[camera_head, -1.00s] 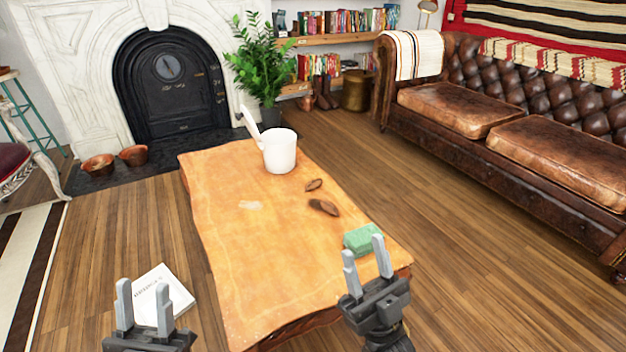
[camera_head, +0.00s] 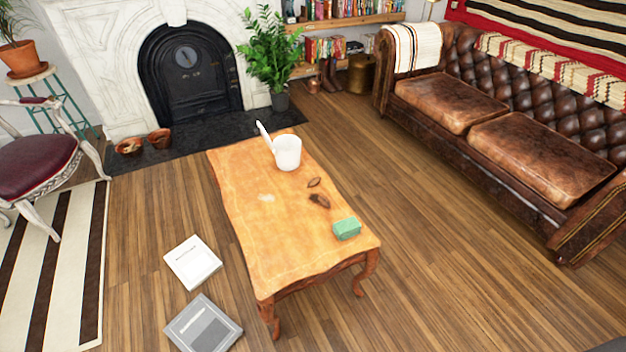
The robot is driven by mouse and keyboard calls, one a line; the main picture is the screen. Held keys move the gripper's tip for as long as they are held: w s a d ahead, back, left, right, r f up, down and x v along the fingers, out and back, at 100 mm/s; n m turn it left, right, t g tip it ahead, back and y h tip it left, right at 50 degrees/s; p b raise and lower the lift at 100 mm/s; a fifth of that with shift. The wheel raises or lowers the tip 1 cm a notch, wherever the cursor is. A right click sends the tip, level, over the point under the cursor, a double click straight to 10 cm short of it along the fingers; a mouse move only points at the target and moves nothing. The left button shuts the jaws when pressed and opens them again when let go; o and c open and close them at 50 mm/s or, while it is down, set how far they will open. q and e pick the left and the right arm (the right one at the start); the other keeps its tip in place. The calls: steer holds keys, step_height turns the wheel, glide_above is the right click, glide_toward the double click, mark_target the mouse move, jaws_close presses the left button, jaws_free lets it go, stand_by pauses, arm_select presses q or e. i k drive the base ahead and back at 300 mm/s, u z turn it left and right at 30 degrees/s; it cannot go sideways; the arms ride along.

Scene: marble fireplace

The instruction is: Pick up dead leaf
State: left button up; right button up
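Two small brown dead leaves lie on the orange-brown wooden table. The smaller leaf (camera_head: 314,182) is nearer the white pot, and the larger, darker leaf (camera_head: 320,201) is just in front of it. The table (camera_head: 262,236) stands in the middle of the view, a little way off. Neither of my grippers shows in the view now, so I cannot see whether they are open or shut.
On the table are a white pot (camera_head: 288,153) with a handle-like piece, a green block (camera_head: 347,229) and a pale patch (camera_head: 266,198). Two books (camera_head: 192,262) (camera_head: 204,325) lie on the floor at left. A leather sofa (camera_head: 490,130) stands right; floor between is clear.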

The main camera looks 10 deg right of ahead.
mark_target(314, 181)
steer(key=z, duration=2.1)
steer(key=i, duration=3.5)
steer(key=u, duration=2.75)
steer(key=i, duration=3.85)
